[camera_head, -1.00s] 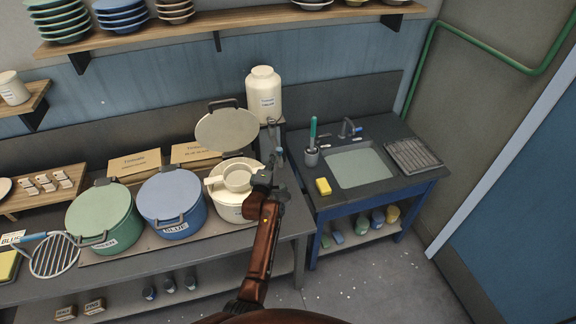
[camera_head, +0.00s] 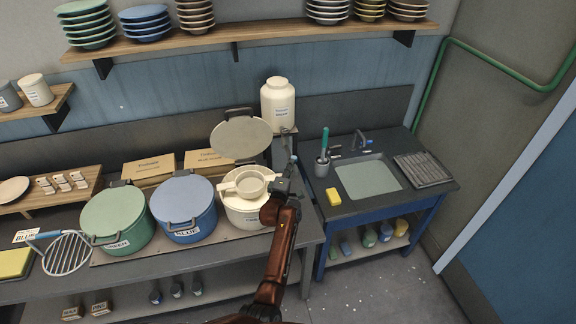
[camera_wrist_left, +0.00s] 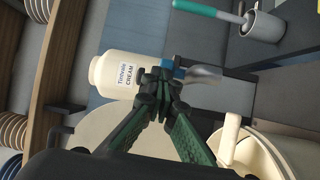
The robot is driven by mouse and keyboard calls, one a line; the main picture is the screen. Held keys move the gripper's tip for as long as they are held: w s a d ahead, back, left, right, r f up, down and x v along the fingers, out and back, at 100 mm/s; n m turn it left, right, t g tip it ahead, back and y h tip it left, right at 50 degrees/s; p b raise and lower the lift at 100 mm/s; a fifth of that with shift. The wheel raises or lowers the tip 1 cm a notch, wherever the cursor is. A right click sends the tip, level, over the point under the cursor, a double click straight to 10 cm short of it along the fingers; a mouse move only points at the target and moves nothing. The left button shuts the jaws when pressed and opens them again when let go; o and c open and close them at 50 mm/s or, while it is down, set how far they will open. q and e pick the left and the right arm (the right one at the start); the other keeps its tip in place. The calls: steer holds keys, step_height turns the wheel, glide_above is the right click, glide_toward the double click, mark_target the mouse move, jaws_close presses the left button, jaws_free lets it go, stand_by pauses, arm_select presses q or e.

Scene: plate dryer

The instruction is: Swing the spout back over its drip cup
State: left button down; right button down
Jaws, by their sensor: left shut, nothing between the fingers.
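The cream dispenser jar (camera_head: 278,103) stands upright at the back right of the long counter, its label reading CREAM. Its thin metal spout (camera_head: 290,143) hangs at the jar's lower front right. In the left wrist view the jar (camera_wrist_left: 114,74) lies sideways, with the bright spout (camera_wrist_left: 204,74) and a blue part (camera_wrist_left: 179,72) beside my fingertips. My left gripper (camera_head: 284,182) is shut and empty, beside the right rim of the open cream pot (camera_head: 246,214). It also shows in the wrist view (camera_wrist_left: 159,84); whether it touches the spout cannot be told. I cannot make out a drip cup.
A cream dipper (camera_head: 243,186) sits at the cream pot's mouth; its raised lid (camera_head: 240,138) stands behind. Lidded blue (camera_head: 184,207) and green (camera_head: 117,219) pots stand to the left. A sink bench (camera_head: 350,205) with a yellow sponge (camera_head: 333,197) is to the right.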

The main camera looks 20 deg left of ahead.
arm_select(q)
step_height(320, 180, up, 10)
stand_by(0.6)
